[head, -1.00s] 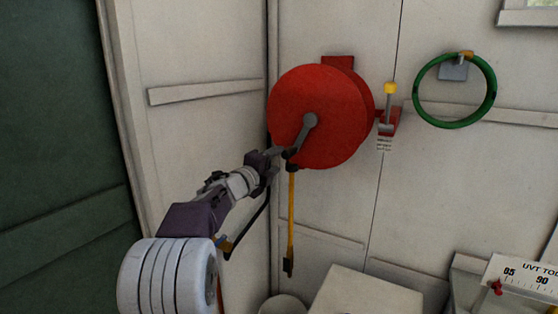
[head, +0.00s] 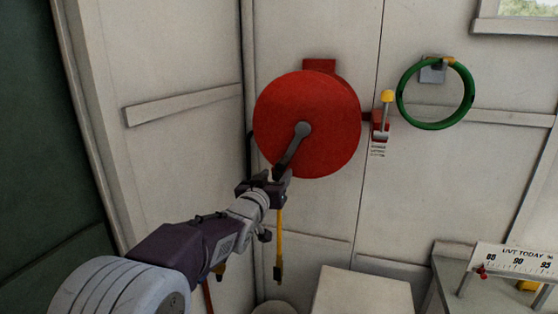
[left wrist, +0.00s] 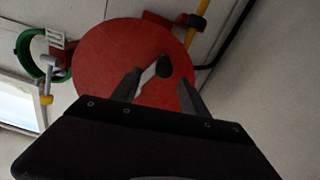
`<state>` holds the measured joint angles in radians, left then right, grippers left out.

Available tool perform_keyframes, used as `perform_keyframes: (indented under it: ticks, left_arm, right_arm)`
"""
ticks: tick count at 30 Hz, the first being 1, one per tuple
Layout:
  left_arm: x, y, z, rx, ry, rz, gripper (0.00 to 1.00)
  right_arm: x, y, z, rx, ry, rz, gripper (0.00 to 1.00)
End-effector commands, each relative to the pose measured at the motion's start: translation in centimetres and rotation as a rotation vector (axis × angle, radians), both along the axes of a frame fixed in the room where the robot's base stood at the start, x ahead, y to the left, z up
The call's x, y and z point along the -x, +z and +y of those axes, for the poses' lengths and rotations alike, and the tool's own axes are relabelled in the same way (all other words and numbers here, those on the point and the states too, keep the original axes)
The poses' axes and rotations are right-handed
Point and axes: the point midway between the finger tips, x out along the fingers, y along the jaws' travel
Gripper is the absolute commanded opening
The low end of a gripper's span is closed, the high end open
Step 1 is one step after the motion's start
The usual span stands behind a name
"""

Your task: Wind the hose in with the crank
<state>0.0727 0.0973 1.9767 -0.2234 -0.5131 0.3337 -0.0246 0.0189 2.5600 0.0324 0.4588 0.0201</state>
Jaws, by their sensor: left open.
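A round red hose reel (head: 330,110) is on the pale wall. A grey crank arm (head: 293,148) runs from its hub down and left. A yellow hose (head: 280,235) hangs below the reel with a dark end piece (head: 279,272); its upper part is hidden behind my gripper. My left gripper (head: 279,176) is open at the crank's lower end. In the left wrist view, its fingers (left wrist: 155,87) stand on either side of a pale part of the crank, in front of the red disc (left wrist: 110,50). I cannot tell whether they touch it. My right gripper is not in view.
A red bracket (head: 380,131) with a yellow-knobbed lever is right of the reel. A green hose ring (head: 437,126) hangs farther right. A pale box (head: 362,293) stands below, beside a bench with a UVT gauge (head: 515,258). The wall corner is close on the left.

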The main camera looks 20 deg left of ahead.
Motion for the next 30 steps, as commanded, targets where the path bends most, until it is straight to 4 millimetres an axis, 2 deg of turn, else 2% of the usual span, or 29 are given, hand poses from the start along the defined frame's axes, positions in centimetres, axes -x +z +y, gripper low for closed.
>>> perform_keyframes:
  ticks: [5, 12, 15, 19, 26, 27, 30]
  left_arm:
    - [-1.6, 0.2, 0.0, -0.001, 0.001, 0.002, 0.52]
    - [-6.7, 0.4, -0.2, -0.002, 0.001, 0.001, 0.52]
    - [-8.1, 0.3, -0.2, -0.002, 0.001, 0.0, 0.52]
    - [-9.0, 0.1, -0.2, -0.003, 0.002, 0.0, 0.52]
    - [-9.1, 0.0, -0.2, -0.003, 0.002, -0.001, 0.52]
    - [-9.1, 0.0, -0.2, -0.003, 0.002, -0.001, 0.47]
    - [-9.1, 0.0, -0.2, -0.003, 0.002, -0.001, 0.19]
  right_arm:
    - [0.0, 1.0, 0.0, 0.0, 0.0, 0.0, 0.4]
    - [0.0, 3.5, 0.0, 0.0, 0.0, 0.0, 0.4]
    - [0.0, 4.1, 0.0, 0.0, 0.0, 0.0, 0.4]
    - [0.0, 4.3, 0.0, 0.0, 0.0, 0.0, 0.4]
    - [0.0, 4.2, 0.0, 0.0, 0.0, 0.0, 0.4]
    - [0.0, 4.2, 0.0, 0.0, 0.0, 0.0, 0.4]
    - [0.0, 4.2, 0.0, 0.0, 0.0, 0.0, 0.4]
